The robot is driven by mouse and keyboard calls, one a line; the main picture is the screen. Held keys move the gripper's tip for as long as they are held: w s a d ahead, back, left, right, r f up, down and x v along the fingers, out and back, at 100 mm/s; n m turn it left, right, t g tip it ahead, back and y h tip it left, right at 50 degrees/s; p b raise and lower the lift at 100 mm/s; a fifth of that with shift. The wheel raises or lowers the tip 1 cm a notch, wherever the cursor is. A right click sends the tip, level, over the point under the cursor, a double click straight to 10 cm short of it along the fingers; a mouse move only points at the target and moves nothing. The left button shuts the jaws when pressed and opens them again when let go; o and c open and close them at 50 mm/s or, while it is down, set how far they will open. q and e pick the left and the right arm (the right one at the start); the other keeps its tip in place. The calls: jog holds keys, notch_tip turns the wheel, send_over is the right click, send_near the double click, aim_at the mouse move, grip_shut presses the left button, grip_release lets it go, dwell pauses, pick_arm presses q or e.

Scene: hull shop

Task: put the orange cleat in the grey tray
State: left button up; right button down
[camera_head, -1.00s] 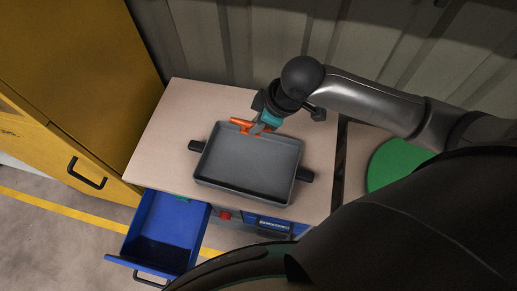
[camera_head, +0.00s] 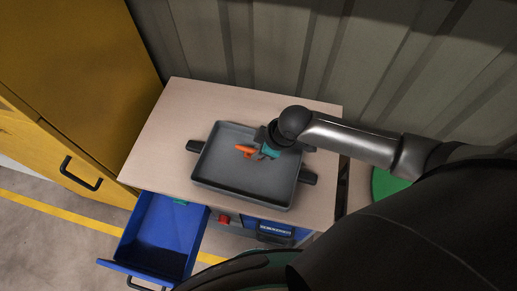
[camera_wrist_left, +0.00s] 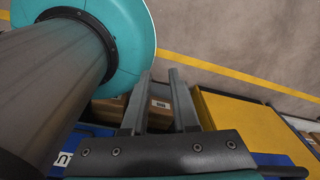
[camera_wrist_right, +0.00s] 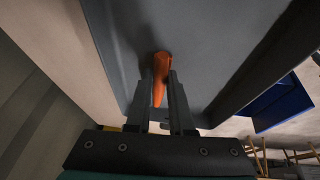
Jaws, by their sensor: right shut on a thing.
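The orange cleat (camera_head: 244,150) is in my right gripper (camera_head: 262,154), over the inside of the grey tray (camera_head: 228,176). In the right wrist view the cleat (camera_wrist_right: 160,72) sits between the shut fingers (camera_wrist_right: 160,85), with the grey tray floor (camera_wrist_right: 205,35) behind it. I cannot tell whether the cleat touches the tray floor. The tray stands on the light worktop and holds nothing else that I can see. My left gripper (camera_wrist_left: 160,75) shows only in the left wrist view, its fingers apart with nothing between them.
The pale worktop (camera_head: 165,140) is clear around the tray. An open blue drawer (camera_head: 165,235) juts out below its front left. A yellow cabinet (camera_head: 75,70) stands at the left, and a ribbed wall (camera_head: 270,60) runs behind. A green round surface (camera_head: 388,184) is at the right.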

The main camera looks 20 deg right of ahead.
jog(key=c, duration=0.8)
grip_release()
jog(key=shift+f, duration=0.1)
jog(key=p+v, duration=0.3)
jog(key=v, duration=0.9)
